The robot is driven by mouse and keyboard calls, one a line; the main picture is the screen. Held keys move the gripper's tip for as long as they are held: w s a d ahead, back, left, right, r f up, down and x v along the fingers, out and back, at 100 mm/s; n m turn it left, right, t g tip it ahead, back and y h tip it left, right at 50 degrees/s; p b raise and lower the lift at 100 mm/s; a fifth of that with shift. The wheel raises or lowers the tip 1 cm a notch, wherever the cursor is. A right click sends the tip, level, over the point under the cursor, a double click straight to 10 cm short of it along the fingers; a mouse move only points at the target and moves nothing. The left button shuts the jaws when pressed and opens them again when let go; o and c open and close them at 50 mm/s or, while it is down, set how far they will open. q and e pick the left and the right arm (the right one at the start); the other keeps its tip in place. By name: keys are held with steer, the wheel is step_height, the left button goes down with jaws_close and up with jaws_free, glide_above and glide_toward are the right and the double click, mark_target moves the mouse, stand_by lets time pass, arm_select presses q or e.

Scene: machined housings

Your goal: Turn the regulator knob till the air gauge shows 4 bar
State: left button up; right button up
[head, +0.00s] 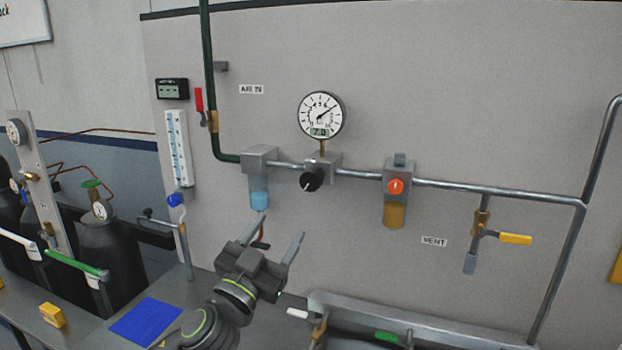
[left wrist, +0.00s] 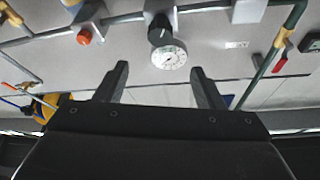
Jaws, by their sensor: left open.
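The black regulator knob (head: 312,180) with a white pointer line sits on a grey block on the pipe. In the left wrist view, the knob (left wrist: 160,30) and the gauge (left wrist: 168,55) lie beyond and between the open fingers (left wrist: 159,78). My right gripper is not in view.
A filter with a blue bowl (head: 259,199) hangs left of the knob. An orange-knobbed unit with an amber bowl (head: 394,214) hangs to its right. A red-handled valve (head: 199,100) is at upper left, a yellow-handled valve (head: 515,239) at right. The panel around the knob is clear.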

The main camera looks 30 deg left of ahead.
mark_target(309, 182)
arm_select(q)
steer(key=p+x, duration=0.5)
steer(key=x, duration=0.9)
steer(key=shift+w+r, duration=0.1)
steer(key=shift+w+a+r+p, duration=0.15)
steer(key=shift+w+p, duration=0.15)
steer(key=shift+w, duration=0.35)
